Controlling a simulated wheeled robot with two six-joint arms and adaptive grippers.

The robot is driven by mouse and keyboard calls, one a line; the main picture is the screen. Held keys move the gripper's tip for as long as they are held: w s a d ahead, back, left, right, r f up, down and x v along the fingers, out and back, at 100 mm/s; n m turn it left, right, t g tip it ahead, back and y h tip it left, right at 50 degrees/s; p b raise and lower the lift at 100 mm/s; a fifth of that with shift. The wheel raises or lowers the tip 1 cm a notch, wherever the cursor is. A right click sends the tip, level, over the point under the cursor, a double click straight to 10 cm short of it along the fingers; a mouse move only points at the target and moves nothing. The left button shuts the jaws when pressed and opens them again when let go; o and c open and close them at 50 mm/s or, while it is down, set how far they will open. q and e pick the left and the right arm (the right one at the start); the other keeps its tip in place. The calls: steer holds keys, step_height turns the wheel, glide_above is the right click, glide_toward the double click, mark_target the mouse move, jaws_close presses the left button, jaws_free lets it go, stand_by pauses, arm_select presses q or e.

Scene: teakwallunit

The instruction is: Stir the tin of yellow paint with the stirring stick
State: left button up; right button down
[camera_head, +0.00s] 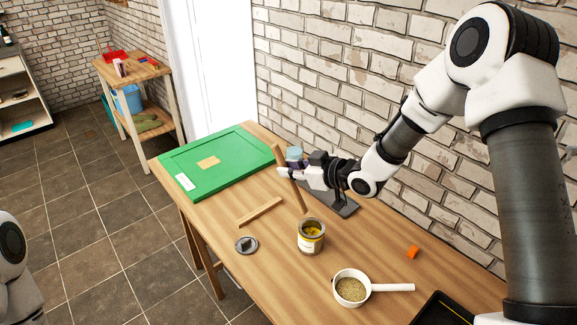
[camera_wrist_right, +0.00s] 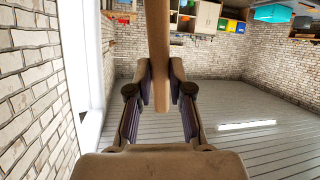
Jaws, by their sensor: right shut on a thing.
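The tin of yellow paint (camera_head: 310,249) stands open and upright on the wooden table, with yellow paint showing inside. My right gripper (camera_head: 288,174) is shut on the wooden stirring stick (camera_head: 297,194), behind and a little left of the tin. The stick leans, its top to the left and its lower end close to the tin's back rim; I cannot tell whether it touches. In the right wrist view the stick (camera_wrist_right: 158,32) is between the closed fingertips (camera_wrist_right: 160,82). Part of my left arm shows at the lower left edge; its gripper is out of view.
A green panel (camera_head: 226,148) lies at the table's far end. A loose wooden strip (camera_head: 260,212) and a grey round lid (camera_head: 246,245) lie left of the tin. A white pan (camera_head: 374,288) of grainy stuff, an orange block (camera_head: 413,252) and a black tray (camera_head: 436,311) are nearer.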

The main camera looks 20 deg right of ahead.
mark_target(303, 204)
steer(key=f, duration=0.1)
steer(key=f+b, duration=0.1)
steer(key=s+d+f+b, duration=0.1)
steer(key=shift+f, duration=0.25)
steer(key=shift+s+d+f+b, duration=0.4)
steer(key=shift+f+b, duration=0.3)
steer(key=shift+f, duration=0.5)
steer(key=shift+s+d+f+b, duration=0.3)
steer(key=shift+f+b, duration=0.4)
steer(key=shift+f, duration=0.55)
steer(key=shift+s+d+f+b, duration=0.4)
steer(key=shift+f+b, duration=0.3)
steer(key=shift+f, duration=0.5)
steer(key=shift+w, duration=0.1)
